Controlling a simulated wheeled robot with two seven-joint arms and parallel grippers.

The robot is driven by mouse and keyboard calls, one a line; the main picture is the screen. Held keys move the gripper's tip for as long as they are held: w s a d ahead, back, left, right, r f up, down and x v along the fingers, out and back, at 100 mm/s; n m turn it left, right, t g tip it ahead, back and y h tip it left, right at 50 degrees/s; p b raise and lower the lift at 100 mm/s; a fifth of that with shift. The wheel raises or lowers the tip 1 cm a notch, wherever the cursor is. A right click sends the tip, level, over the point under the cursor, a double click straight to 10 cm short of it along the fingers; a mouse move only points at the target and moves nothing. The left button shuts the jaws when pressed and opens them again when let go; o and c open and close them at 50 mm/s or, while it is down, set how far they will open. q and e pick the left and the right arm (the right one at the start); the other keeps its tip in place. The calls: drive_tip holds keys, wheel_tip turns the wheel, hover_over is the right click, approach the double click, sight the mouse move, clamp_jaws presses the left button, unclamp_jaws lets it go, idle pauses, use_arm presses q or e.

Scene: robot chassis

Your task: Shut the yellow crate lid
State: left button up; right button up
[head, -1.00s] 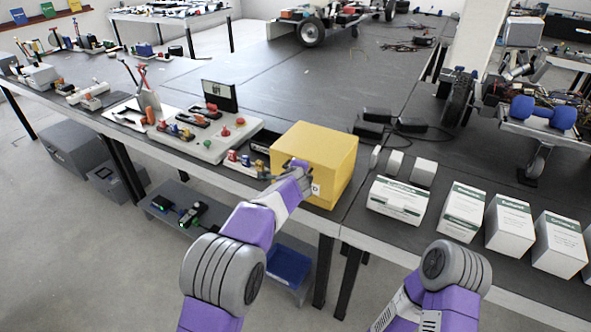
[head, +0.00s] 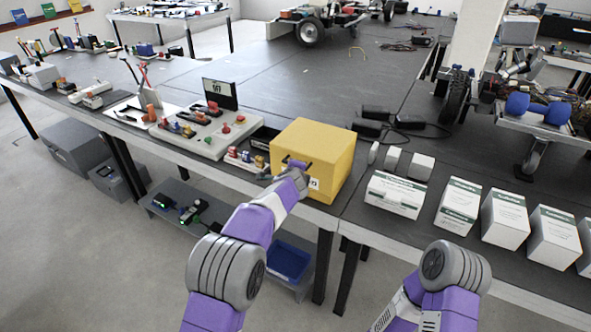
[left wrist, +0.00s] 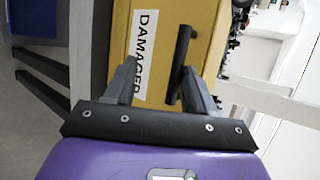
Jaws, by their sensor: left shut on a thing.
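The yellow crate (head: 318,148) stands near the front edge of the dark table in the head view. Its top looks flat and closed; I cannot make out a lid seam. A black bar handle (left wrist: 179,62) is on its front face, beside a white label reading "DAMAGED" (left wrist: 145,50) in the left wrist view. My left gripper (head: 285,172) is at that front face. In the left wrist view the fingers (left wrist: 165,88) are on either side of the handle, which lies close to the right finger. My right gripper is out of view; only part of that arm shows.
White boxes (head: 396,193) line the table edge right of the crate. Black adapters with cables (head: 378,123) lie behind it. A panel with red buttons (head: 205,128) and small coloured parts are to its left. A blue bin (head: 289,262) sits on the shelf below.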

use_arm(q)
drive_tip(key=shift+s+a+f, duration=0.15)
drive_tip(key=shift+f, duration=0.55)
drive_tip(key=r+b+v, duration=0.1)
drive_tip(key=v, duration=0.7)
drive_tip(key=shift+w, duration=0.35)
